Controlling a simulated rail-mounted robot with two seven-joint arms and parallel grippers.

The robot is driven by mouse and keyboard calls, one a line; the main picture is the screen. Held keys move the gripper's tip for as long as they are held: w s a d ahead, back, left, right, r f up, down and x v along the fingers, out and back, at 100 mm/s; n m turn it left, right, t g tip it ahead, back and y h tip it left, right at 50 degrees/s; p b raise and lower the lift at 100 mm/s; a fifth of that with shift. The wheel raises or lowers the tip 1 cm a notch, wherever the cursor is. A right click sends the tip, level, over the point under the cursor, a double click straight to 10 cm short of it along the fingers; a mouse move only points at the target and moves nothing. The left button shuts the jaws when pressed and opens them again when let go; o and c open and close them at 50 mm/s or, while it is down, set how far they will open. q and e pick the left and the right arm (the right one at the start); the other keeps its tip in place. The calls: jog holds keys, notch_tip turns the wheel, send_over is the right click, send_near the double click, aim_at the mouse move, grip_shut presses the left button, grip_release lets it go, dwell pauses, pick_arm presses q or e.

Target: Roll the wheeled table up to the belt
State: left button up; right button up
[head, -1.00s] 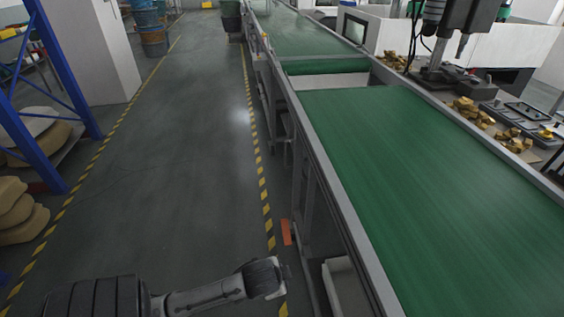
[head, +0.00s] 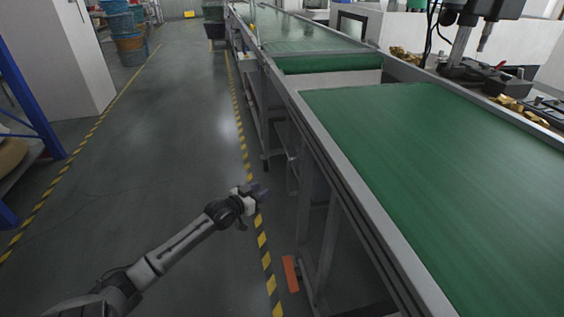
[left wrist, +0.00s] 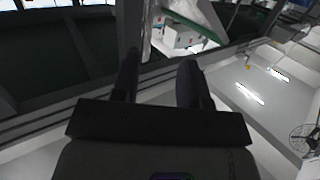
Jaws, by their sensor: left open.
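The belt (head: 430,150) is a long green conveyor with a grey metal frame, running from the lower right to the back in the head view. No wheeled table can be made out clearly in either view. My left gripper (head: 260,192) is over the yellow-black floor line, left of the belt's frame and apart from it. In the left wrist view, its two dark fingers (left wrist: 160,78) are spread with nothing between them. My right gripper is not in view.
An orange piece (head: 290,273) sits low by the belt's legs. A blue rack (head: 28,100) and a pale pillar (head: 68,60) stand at left. Blue and brown barrels (head: 127,38) and a dark bin (head: 214,22) are farther back. The grey aisle floor (head: 150,180) between is clear.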

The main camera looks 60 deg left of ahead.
pick_arm(q)
jog(key=d+t, duration=0.2)
jog(key=d, duration=0.1)
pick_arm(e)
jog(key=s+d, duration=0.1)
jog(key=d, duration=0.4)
pick_arm(q)
jog(key=b, duration=0.5)
send_near(288, 173)
jog(key=x, duration=0.5)
jog(key=b+x, duration=0.2)
jog(key=x, duration=0.3)
jog(key=shift+a, duration=0.1)
jog(key=shift+w+a+r, duration=0.1)
jog(key=shift+w+a, duration=0.05)
jog(key=shift+w, duration=0.15)
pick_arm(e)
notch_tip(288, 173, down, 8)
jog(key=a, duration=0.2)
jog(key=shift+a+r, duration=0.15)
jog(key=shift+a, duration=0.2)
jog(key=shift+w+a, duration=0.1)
